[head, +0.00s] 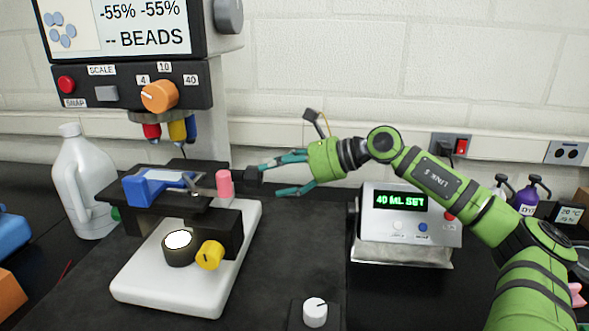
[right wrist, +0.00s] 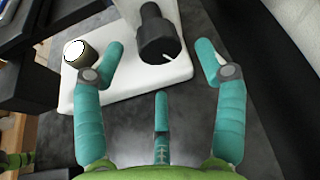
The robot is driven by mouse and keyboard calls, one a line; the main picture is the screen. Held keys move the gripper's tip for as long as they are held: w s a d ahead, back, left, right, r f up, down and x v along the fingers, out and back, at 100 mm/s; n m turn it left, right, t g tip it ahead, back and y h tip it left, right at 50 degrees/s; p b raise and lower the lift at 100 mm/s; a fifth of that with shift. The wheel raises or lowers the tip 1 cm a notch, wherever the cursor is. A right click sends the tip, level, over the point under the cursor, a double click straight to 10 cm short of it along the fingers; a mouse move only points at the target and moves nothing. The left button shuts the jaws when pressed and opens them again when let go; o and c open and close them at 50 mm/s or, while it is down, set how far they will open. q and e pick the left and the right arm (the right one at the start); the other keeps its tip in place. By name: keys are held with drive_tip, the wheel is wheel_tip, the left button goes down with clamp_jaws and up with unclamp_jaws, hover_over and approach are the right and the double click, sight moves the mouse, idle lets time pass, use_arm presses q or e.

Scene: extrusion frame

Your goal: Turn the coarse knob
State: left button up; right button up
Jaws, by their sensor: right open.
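The microscope (head: 235,225) stands on a white base at left centre. A dark round knob (head: 254,174), which I take for the coarse knob, sticks out on its right side. In the right wrist view the dark knob (right wrist: 160,48) has a white pointer line on its face. My right gripper (head: 268,179) is open and empty, with its teal fingers facing this knob from the right. In the right wrist view my right gripper (right wrist: 160,50) has a finger on each side of the knob, with gaps and no visible contact. My left gripper is not in view.
A yellow knob (head: 210,255) and a pink cylinder (head: 224,185) are also on the microscope. A white knob (head: 315,312) sits on a black box at the front. A display unit (head: 405,222) reads "40 ML SET". A white jug (head: 84,185) stands at left. The dark mat between is clear.

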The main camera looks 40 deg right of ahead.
sight(260, 181)
drive_tip(key=shift+v, duration=1.65)
drive_tip(key=shift+f, duration=0.1)
idle(1.5)
drive_tip(key=w+a+f+m+t+p, duration=0.1)
drive_tip(key=m+t+p, duration=0.1)
drive_tip(key=m, duration=0.3)
drive_tip(key=w+a+f+m+t+p, duration=0.1)
drive_tip(key=w+a+m+t+p, duration=0.1)
drive_tip(key=m, duration=0.3)
drive_tip(key=w+a+f+m+t+p, duration=0.1)
drive_tip(key=w+m+t+p, duration=0.1)
drive_tip(key=m, duration=0.4)
drive_tip(key=shift+w+a+f+t+p, duration=0.15)
drive_tip(key=shift+t+p, duration=0.1)
drive_tip(key=shift+t, duration=0.25)
drive_tip(key=shift+w+a+t+p, duration=0.1)
drive_tip(key=shift+a+t+p, duration=0.1)
drive_tip(key=shift+t, duration=0.3)
drive_tip(key=shift+w+a, duration=0.2)
drive_tip(key=shift+w, duration=0.35)
